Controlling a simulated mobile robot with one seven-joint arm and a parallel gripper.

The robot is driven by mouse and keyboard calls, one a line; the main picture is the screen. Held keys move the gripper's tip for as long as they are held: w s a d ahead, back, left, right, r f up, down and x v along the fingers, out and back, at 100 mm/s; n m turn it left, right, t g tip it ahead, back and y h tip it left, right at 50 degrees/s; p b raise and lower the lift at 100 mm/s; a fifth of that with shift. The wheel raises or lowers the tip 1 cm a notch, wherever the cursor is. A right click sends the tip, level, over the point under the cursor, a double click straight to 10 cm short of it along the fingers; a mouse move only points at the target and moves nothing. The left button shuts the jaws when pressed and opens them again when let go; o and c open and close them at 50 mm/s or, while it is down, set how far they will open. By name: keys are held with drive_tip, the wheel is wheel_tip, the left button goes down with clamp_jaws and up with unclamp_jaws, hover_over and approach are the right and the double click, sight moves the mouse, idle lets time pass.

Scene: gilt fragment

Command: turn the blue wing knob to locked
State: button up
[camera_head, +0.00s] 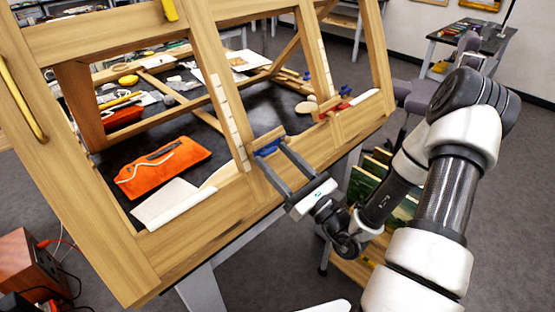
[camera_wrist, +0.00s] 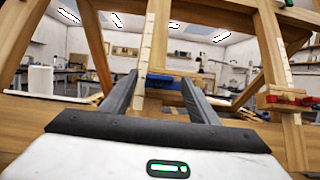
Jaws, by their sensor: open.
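The blue wing knob (camera_head: 267,149) sits on a wooden block at the lower rail of the wooden frame (camera_head: 215,208), by the foot of a marked upright. In the wrist view the blue knob (camera_wrist: 160,80) shows between my finger ends. My gripper (camera_head: 270,157) is open and points at the knob, one finger to each side of it. I cannot tell whether the fingers touch it. The wrist view also shows my open gripper (camera_wrist: 158,84). The knob's lock marking cannot be read.
Another blue knob (camera_head: 345,89) and a red piece (camera_head: 335,109) are on the frame farther right. An orange pouch (camera_head: 163,167) and a white sheet (camera_head: 172,204) lie behind the frame's bars. Green-edged panels (camera_head: 372,175) stand below at the right.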

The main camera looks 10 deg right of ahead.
drive_tip(key=b+v, duration=0.2)
drive_tip(key=v, duration=1.5)
drive_tip(key=shift+b, duration=0.3)
drive_tip(key=shift+s+d+f, duration=0.1)
